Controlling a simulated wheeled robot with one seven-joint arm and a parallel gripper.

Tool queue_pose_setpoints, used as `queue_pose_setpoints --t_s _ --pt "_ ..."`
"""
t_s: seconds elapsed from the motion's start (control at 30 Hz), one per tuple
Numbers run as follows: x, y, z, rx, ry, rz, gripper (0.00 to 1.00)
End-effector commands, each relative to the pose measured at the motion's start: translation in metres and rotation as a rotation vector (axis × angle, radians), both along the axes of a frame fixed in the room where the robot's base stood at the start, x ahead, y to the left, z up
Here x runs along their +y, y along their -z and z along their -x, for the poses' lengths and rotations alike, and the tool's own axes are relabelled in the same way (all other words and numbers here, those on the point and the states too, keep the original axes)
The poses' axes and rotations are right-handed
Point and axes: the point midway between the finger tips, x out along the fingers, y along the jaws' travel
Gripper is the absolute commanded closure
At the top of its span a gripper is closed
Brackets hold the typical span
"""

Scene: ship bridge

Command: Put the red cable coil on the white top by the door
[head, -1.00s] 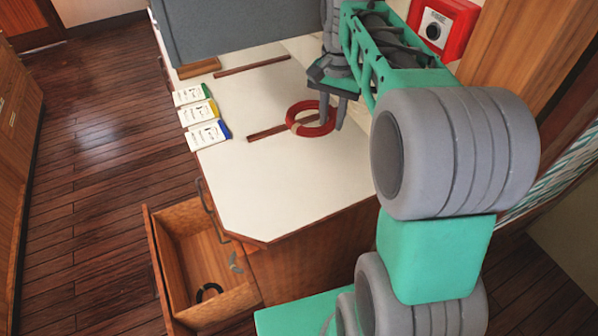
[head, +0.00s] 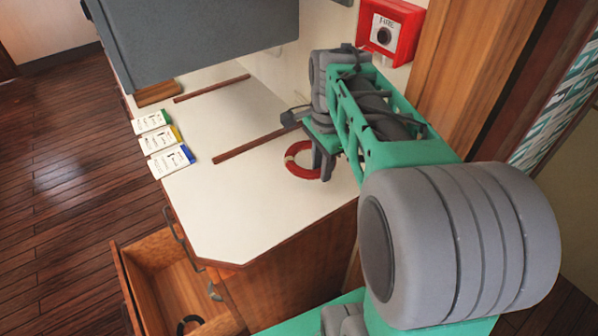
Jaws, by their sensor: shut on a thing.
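The red cable coil (head: 302,174) is a ring with a pale band on its left side. It is over the white top (head: 240,205) of a wooden cabinet, near that top's right side. My gripper (head: 322,165) points down and is shut on the right side of the coil. The fingers hide part of the ring. I cannot tell whether the coil touches the white top. No door is clearly visible now.
Three small labelled packets (head: 160,140) lie along the left edge. Wooden strips (head: 257,139) cross the top. A grey box (head: 195,40) overhangs its back. An open drawer (head: 165,275) juts out in front, with a black ring (head: 188,325) inside. A red wall box (head: 390,30) is behind my arm.

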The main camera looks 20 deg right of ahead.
Motion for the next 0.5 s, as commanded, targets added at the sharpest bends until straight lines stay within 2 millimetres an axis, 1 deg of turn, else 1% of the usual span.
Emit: queue_pose_setpoints --t_s 0.03,0.13,0.2,0.33,0.5 --pt "-0.003 0.004 -0.014 0.004 -0.002 -0.002 1.00" --pt "-0.010 0.017 -0.041 0.003 -0.003 -0.002 1.00" --pt "-0.013 0.036 -0.053 0.005 -0.003 -0.001 1.00" --pt "-0.019 0.060 -0.073 0.001 -0.004 -0.001 1.00" --pt "-0.022 0.076 -0.085 0.000 -0.004 0.000 1.00"
